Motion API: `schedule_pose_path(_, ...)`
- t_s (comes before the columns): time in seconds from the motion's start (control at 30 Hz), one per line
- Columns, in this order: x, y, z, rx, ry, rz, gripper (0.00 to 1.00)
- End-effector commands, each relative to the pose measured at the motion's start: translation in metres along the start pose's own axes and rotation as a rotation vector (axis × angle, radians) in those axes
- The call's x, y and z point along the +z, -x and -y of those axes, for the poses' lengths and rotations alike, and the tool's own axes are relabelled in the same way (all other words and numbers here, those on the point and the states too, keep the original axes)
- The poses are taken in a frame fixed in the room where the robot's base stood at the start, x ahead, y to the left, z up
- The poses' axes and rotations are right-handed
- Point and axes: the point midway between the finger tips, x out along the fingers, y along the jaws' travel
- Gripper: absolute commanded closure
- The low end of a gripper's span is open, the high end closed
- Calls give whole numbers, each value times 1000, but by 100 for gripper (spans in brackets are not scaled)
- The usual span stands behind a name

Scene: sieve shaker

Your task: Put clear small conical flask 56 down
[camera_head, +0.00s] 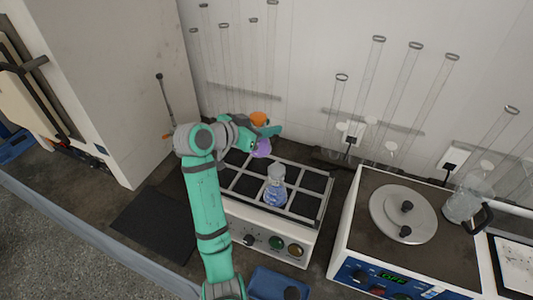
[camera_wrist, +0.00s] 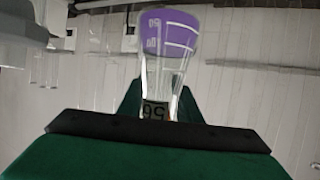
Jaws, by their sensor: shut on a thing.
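The clear small conical flask 56 (camera_wrist: 165,45) holds purple contents and has a dark "56" tag on its neck. In the wrist view its neck is between the green fingers of my gripper (camera_wrist: 155,108), which is shut on it. In the head view the purple part of the flask (camera_head: 263,148) shows just below my gripper (camera_head: 264,134), over the back of the shaker rack (camera_head: 235,199). I cannot tell whether its base touches the rack. My arm and gripper hide part of the rack.
A flask with blue contents (camera_head: 275,190) stands in a front-right part of the rack. An orange object (camera_head: 258,119) is just behind my gripper. A device with a round lid (camera_head: 403,213) and a clear flask (camera_head: 462,206) stand to the right. A black mat (camera_head: 155,224) lies left.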

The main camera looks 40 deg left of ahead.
Motion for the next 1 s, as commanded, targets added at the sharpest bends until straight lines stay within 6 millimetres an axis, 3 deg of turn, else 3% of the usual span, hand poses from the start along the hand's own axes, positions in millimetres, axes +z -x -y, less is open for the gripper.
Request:
schedule_pose_path(0.2, 32, -14, -1, 1, 1, 0, 96)
schedule_pose_path(0.47, 47, -20, -1, 1, 1, 0, 96)
schedule_pose_path(0.63, 67, -28, -1, 1, 2, 0, 96)
schedule_pose_path(0.9, 74, -30, 0, -1, 0, -2, 96)
schedule_pose_path(0.93, 74, -31, 0, -1, 0, -1, 66)
schedule_pose_path(1.0, 74, -31, 0, -1, 0, -1, 50)
